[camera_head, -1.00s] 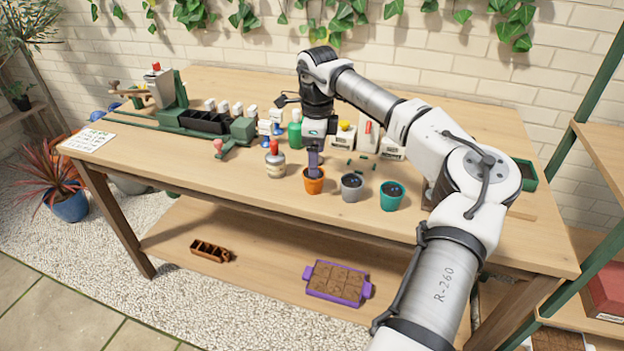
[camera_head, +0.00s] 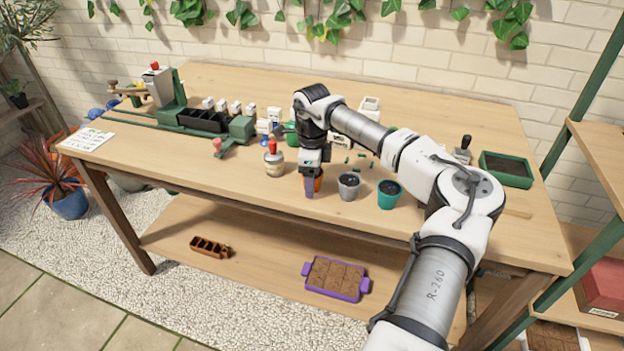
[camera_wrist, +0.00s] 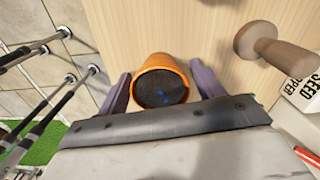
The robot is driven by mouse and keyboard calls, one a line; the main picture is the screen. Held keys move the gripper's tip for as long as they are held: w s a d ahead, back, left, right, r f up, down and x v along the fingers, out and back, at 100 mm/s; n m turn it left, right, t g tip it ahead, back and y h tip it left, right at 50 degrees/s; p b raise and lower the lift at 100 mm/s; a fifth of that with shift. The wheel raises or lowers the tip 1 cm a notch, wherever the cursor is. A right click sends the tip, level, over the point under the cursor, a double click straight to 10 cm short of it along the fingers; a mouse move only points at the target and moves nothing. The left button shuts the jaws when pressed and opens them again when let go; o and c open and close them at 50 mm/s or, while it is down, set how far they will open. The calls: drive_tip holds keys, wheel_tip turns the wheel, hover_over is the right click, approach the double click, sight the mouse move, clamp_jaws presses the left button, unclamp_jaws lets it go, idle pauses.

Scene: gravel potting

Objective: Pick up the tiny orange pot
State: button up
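The tiny orange pot (camera_head: 319,183) stands on the workbench near its front edge, mostly hidden behind my gripper (camera_head: 311,187) in the head view. Whether either fingertip touches the pot is unclear.
A grey pot (camera_head: 349,186) and a teal pot (camera_head: 389,195) stand in a row to the right. A round-bodied bottle with a red top (camera_head: 274,161) stands close on the left. The workbench (camera_head: 230,182) is clear at front left. A green tray (camera_head: 506,169) lies at the right.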

drive_tip(key=c, duration=0.8)
drive_tip(key=shift+r, duration=0.15)
